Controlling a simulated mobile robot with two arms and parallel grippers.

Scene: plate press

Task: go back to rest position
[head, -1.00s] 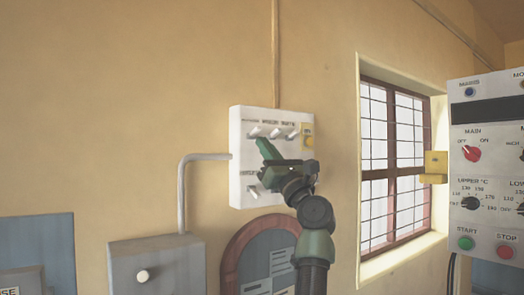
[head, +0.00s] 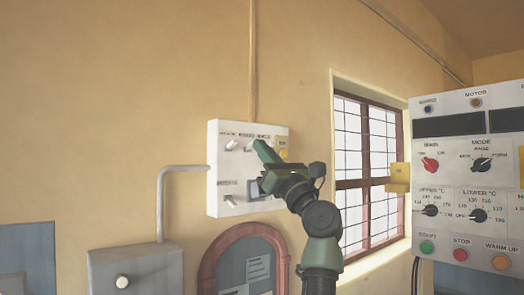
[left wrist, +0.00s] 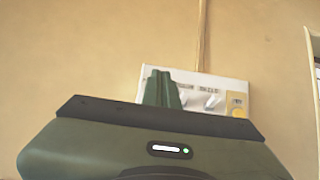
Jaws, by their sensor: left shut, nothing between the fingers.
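My left gripper (head: 262,150) is shut and empty, its green fingers pointing up and left in front of a white switch box on the wall. The switch box (head: 226,165) carries several lever switches and a yellow label; my gripper and wrist cover its lower right part. In the left wrist view my shut green fingers (left wrist: 161,88) stand in front of the same box (left wrist: 216,90), hiding its left part. I cannot tell whether the fingertips touch the box. My right gripper is not in view.
A control panel (head: 468,150) with knobs and coloured buttons stands at the right. A barred window (head: 365,160) is in the wall behind my arm. A grey box (head: 135,270) with a white knob and a rounded brown-framed board (head: 212,262) are lower down.

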